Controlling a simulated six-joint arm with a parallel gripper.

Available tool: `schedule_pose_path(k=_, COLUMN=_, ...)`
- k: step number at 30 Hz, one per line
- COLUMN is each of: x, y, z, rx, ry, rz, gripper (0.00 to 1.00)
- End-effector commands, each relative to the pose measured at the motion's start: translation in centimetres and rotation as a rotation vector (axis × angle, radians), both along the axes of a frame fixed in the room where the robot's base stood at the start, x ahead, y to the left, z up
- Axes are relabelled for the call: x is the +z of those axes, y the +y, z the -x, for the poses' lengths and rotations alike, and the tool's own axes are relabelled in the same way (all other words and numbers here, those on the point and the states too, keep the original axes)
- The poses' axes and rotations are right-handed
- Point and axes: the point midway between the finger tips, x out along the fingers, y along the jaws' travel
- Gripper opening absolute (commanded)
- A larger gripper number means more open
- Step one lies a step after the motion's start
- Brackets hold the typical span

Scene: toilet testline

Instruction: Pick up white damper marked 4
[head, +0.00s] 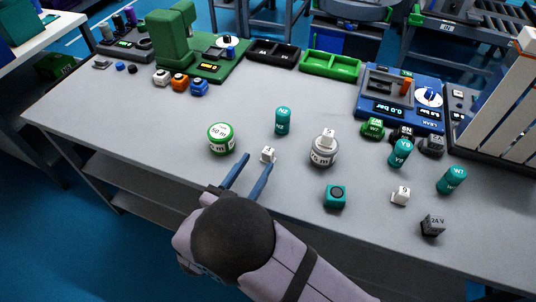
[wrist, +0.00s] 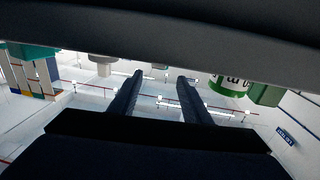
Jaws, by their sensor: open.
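Small white dampers stand on the grey table. One white damper (head: 267,155) is just beyond my fingertips, between the green-and-white roll and the grey roll. Another white damper (head: 328,138) sits on top of the grey roll (head: 323,153). A third white damper (head: 400,196) is at the right. Their marks are too small to read surely, so I cannot tell which is 4. My gripper (head: 257,162) is open and empty, its two blue fingers pointing at the nearest one. In the wrist view my gripper (wrist: 160,76) shows two dark fingers apart with nothing clearly between them.
A green-and-white roll (head: 221,139) stands left of my fingers. A teal cylinder (head: 282,121) stands behind, and a teal block (head: 336,196) lies to the right. A green machine (head: 205,55) and a blue gauge box (head: 402,98) stand at the back. The left table area is clear.

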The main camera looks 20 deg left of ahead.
Motion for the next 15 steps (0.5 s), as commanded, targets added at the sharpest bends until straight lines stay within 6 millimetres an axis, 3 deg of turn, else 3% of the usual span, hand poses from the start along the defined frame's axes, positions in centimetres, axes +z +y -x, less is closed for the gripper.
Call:
schedule_pose_path(k=7, x=-0.8, y=0.0, z=-0.2, rx=-0.001, ry=0.000, rz=-0.001, gripper=0.44)
schedule_pose_path(k=15, x=-0.8, y=-0.3, z=-2.1, rx=-0.002, ry=0.001, rz=-0.001, gripper=0.44)
